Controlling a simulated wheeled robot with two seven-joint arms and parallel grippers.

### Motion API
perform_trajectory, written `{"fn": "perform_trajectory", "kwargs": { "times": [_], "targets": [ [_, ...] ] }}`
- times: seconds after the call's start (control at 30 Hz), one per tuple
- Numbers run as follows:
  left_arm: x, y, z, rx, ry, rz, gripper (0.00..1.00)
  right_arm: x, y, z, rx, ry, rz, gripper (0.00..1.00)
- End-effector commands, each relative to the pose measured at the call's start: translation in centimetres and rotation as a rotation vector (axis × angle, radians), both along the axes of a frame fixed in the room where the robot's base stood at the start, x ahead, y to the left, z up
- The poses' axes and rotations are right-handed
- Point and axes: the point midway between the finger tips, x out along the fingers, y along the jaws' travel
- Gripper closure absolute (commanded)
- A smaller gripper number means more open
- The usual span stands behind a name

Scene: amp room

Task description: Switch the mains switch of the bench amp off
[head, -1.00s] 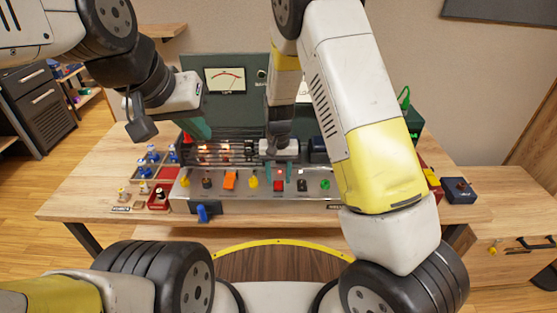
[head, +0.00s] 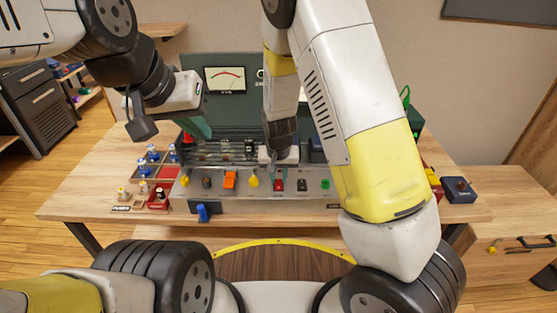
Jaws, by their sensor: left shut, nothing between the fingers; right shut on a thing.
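The bench amp (head: 240,205) stands on the wooden table, with a row of coloured controls along its front panel. A red switch (head: 279,186) sits in that row, and I take it as the mains switch. My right gripper (head: 279,173) is directly at this red switch, its fingers shut on it; the fingers partly hide its top. The tubes behind the panel look dark. My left gripper (head: 200,130) is shut and empty, held above the amp's left rear part.
An orange rocker (head: 230,180), yellow knobs, a black switch (head: 302,185) and a green control (head: 325,184) neighbour the red switch. A dark blue box (head: 458,190) stands at right.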

Motion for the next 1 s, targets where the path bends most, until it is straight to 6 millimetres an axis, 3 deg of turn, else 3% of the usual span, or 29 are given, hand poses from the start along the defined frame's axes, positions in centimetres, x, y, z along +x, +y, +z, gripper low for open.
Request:
{"fn": "perform_trajectory", "kwargs": {
  "times": [0.2,0.23,0.33,0.7,1.0],
  "targets": [
    [0.0,0.0,0.0,0.000,0.000,0.000,1.00,0.0,0.0,0.0,0.000,0.001,0.000,1.00],
    [0.0,0.0,0.0,0.000,0.000,0.000,1.00,0.0,0.0,0.0,0.000,0.001,0.000,0.76],
    [0.0,0.0,0.0,0.000,0.000,0.000,1.00,0.0,0.0,0.0,0.000,0.001,0.000,0.57],
    [0.0,0.0,0.0,0.000,0.000,0.000,1.00,-0.1,0.0,0.4,0.001,0.000,0.001,0.56],
    [0.0,0.0,0.0,0.000,0.000,0.000,1.00,-1.2,0.1,5.0,0.002,-0.003,0.003,0.56]
  ]
}}
